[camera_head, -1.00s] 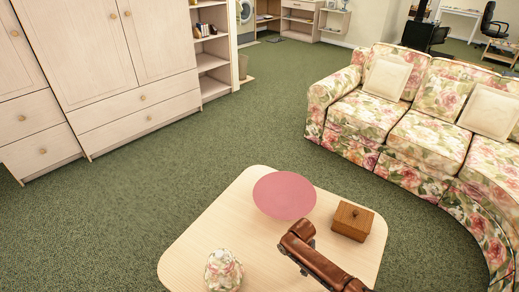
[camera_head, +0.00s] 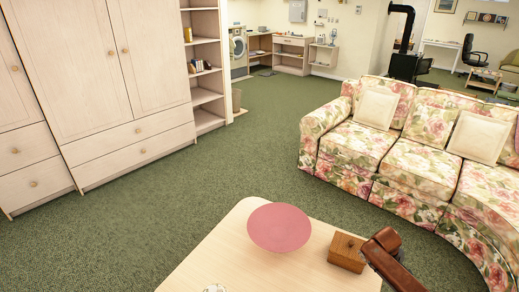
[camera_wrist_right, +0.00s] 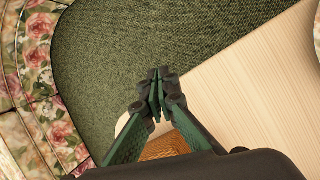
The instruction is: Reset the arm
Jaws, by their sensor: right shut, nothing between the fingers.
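My right gripper (camera_wrist_right: 157,92) shows in the right wrist view with its dark green fingers together and nothing between them. It is over the edge of the pale wooden coffee table (camera_head: 215,262), with green carpet beyond. A brown link of my right arm shows at the lower right of the head view, beside the wooden box. My left gripper is not in view.
A pink round disc (camera_head: 279,228) and a wooden box (camera_head: 346,252) are on the table. A floral object (camera_head: 215,288) is cut off at the bottom edge. A floral sofa (camera_head: 420,165) stands right, a pale wardrobe (camera_head: 125,110) left. Carpet between is clear.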

